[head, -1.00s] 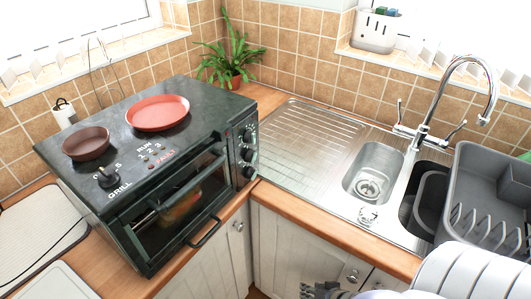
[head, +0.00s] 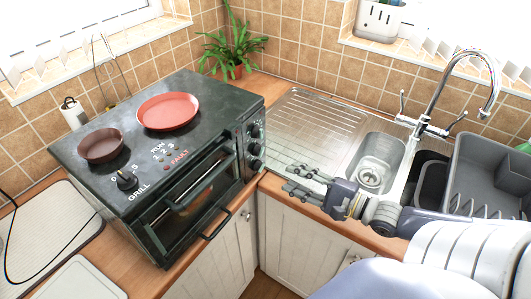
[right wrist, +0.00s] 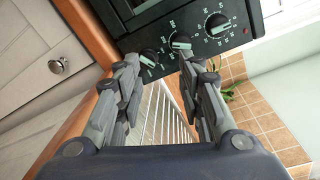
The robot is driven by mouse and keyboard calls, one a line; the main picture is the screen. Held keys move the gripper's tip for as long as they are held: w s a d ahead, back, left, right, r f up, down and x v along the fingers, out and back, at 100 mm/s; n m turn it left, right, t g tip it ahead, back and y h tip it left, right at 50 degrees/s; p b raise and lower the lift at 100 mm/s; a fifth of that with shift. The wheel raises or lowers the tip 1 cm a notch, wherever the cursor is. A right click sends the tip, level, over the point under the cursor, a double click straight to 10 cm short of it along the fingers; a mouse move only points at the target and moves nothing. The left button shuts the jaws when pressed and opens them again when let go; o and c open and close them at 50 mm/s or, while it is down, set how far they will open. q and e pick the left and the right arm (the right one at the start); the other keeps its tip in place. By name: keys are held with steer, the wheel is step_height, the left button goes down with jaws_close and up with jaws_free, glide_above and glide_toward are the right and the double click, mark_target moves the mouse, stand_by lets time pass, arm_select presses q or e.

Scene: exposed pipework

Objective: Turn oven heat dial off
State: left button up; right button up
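The black oven (head: 160,225) stands on the wooden counter in the head view. Its front panel carries a column of black dials (head: 255,147) at the right end, seen edge-on. In the right wrist view three dials with white markings show: one at the top right (right wrist: 216,24), a middle one (right wrist: 180,41) and one at the lower left (right wrist: 148,57). Which is the heat dial I cannot tell. My right gripper (head: 292,179) is open and empty, in front of the counter edge, right of the dials and apart from them. In the wrist view its fingers (right wrist: 163,68) point towards the dials. My left gripper is not in view.
A red pan (head: 167,110) and a brown pan (head: 101,146) sit on the oven top. A plant (head: 232,50) stands behind. The sink (head: 378,155), tap (head: 440,110) and grey dish rack (head: 490,165) are on the right.

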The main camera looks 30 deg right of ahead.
mark_target(263, 153)
steer(key=shift+m+t, duration=0.4)
steer(key=shift+m, duration=0.3)
steer(key=shift+d+r+x, duration=0.15)
steer(key=shift+r+x, duration=0.25)
steer(key=shift+x, duration=1.4)
steer(key=shift+d+r+x, duration=0.15)
steer(key=shift+r+x, duration=0.3)
steer(key=shift+x, duration=1.35)
steer(key=shift+d+r+x, duration=0.15)
steer(key=shift+r+x, duration=0.25)
steer(key=shift+x, duration=1.4)
steer(key=shift+w, duration=0.2)
steer(key=c, duration=0.8)
